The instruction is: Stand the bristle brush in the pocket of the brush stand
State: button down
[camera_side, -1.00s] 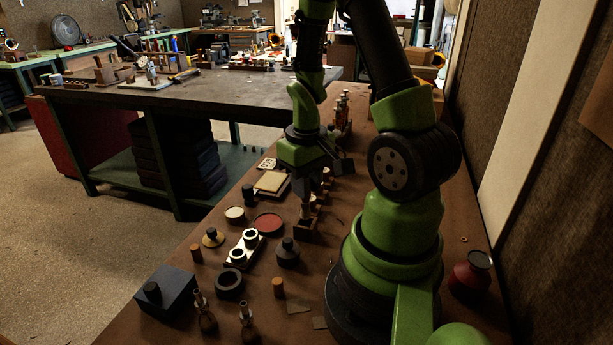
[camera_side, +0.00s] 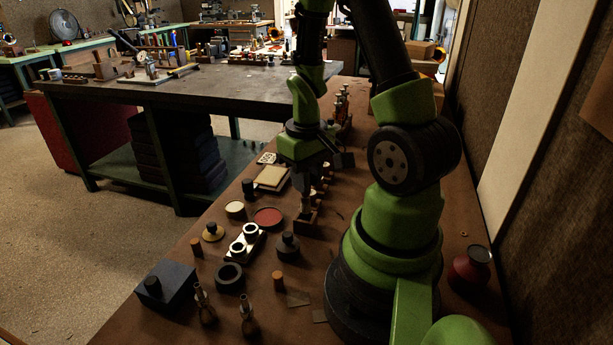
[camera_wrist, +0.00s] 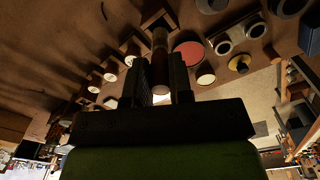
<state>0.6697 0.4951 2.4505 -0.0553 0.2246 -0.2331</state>
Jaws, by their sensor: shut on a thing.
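My gripper (camera_side: 305,187) points down over the brown bench, shut on the bristle brush (camera_side: 306,207). The brush hangs roughly upright from the jaws. In the wrist view the brush (camera_wrist: 160,45) shows as a brown and grey stick between the two dark fingers (camera_wrist: 160,85). The brush stand (camera_side: 306,224) is a small brown wooden block directly beneath the brush. In the wrist view the stand (camera_wrist: 150,20) shows around the brush's far end. I cannot tell how deep the brush's lower end is in the pocket.
A red round pad (camera_side: 268,217) and a white-topped tin (camera_side: 235,209) lie left of the stand. A dark knobbed weight (camera_side: 287,246) and a plate with two rings (camera_side: 244,242) are nearer. Several pale-topped pots (camera_wrist: 110,77) stand in a row close beside the gripper.

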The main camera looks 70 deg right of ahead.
jog(key=shift+f, duration=2.05)
jog(key=c, duration=0.6)
grip_release()
jog(key=shift+r, duration=3.5)
